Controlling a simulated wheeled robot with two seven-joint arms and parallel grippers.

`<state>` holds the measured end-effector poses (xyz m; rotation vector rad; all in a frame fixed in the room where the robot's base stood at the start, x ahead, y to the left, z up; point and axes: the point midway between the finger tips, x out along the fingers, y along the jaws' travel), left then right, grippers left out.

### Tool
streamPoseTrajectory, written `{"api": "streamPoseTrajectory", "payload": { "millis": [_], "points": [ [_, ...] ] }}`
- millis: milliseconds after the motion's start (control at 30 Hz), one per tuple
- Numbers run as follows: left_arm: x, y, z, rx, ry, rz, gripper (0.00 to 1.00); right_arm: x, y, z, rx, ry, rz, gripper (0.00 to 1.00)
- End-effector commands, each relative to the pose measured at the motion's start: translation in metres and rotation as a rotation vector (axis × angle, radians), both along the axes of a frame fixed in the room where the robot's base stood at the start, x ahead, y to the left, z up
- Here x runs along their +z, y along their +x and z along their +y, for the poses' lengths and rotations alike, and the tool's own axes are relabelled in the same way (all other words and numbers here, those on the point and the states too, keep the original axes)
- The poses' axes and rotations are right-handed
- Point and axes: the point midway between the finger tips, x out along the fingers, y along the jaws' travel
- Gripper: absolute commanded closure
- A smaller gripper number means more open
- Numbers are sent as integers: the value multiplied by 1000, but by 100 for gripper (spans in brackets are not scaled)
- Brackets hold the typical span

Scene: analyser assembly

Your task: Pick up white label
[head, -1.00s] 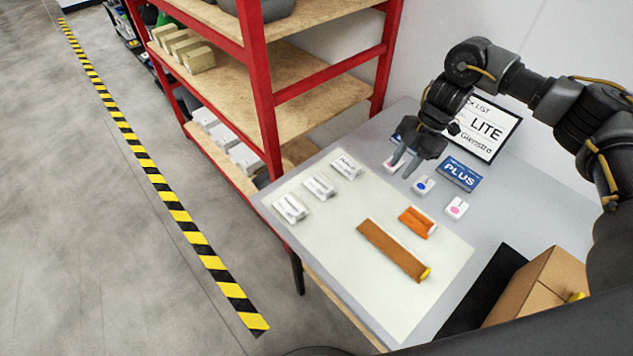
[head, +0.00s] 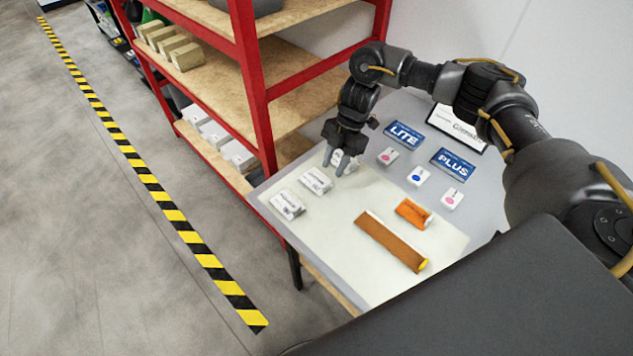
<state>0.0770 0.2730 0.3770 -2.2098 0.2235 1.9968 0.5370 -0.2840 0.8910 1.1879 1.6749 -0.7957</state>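Three white printed packs lie in a row along the left side of the pale mat (head: 330,235). They are the near pack (head: 287,205), the middle pack (head: 316,181) and the far pack (head: 349,163). My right gripper (head: 334,167) is over the far pack, pointing down, with its fingers apart. It partly hides this pack, and I cannot tell whether the fingers touch it. Small white boxes with coloured dots stand to the right: a pink-dot box (head: 388,157), a blue-dot box (head: 418,177) and another pink-dot box (head: 452,199). My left gripper is out of view.
Blue LITE (head: 404,136) and PLUS (head: 453,164) signs lie on the grey table behind the boxes. An orange pack (head: 412,213) and a long brown piece (head: 390,241) lie on the mat. A red-framed shelf (head: 262,100) stands close on the left. A framed sign (head: 456,128) stands behind.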

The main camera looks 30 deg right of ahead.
Motion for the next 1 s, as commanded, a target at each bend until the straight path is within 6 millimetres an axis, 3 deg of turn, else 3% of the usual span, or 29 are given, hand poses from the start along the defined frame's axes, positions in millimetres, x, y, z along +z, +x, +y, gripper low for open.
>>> {"api": "streamPoseTrajectory", "payload": {
  "millis": [333, 633, 900, 1000],
  "points": [
    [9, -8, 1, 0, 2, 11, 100, -14, -5, 8, 1, 0, 4, 67],
    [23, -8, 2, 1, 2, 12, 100, -49, -11, 24, -1, -1, 2, 67],
    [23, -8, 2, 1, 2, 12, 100, -54, -11, 25, -1, -1, -1, 67],
    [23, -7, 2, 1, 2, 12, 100, -54, -11, 25, -1, -1, -1, 79]
  ]
}}
